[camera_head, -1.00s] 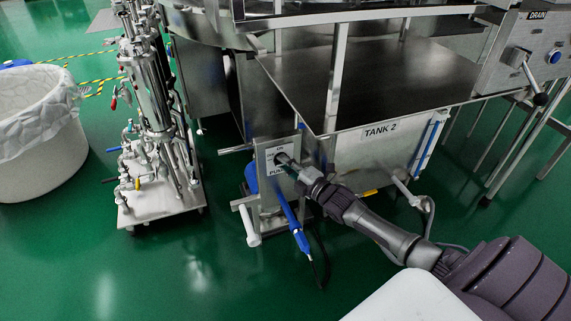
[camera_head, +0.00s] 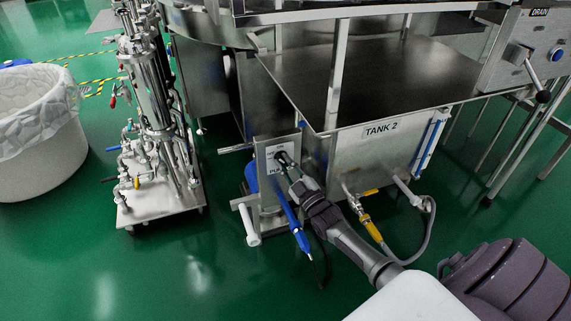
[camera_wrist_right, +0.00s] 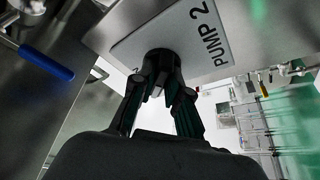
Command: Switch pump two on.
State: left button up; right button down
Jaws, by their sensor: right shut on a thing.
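The pump two switch panel is a metal box (camera_head: 264,160) below the left corner of the tank 2 table in the head view. Its label plate (camera_wrist_right: 205,35), reading PUMP 2, shows in the right wrist view. A dark round switch knob (camera_wrist_right: 160,58) sits on the plate. My right gripper (camera_head: 287,163) reaches the panel from the lower right. In the right wrist view its two fingers (camera_wrist_right: 160,85) are closed around the knob, one on each side. The fingers partly hide the knob and its position marks. My left gripper is not in view.
A steel pump cart (camera_head: 160,190) and white bin (camera_head: 40,130) stand left. Green floor lies open in front.

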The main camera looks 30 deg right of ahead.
jog(key=m+h, duration=0.1)
jog(key=m, duration=0.2)
jog(key=m+h, duration=0.2)
jog(key=m, duration=0.1)
jog(key=shift+a+f, duration=0.1)
jog(key=shift+a, duration=0.05)
jog(key=shift+m+h, duration=1.2)
jog(key=shift+m, duration=1.4)
jog(key=c, duration=1.2)
grip_release()
jog(key=shift+o, duration=0.2)
jog(key=v, duration=0.7)
jog(key=shift+s+f, duration=0.15)
jog(key=shift+f, duration=0.05)
jog(key=shift+a, duration=0.1)
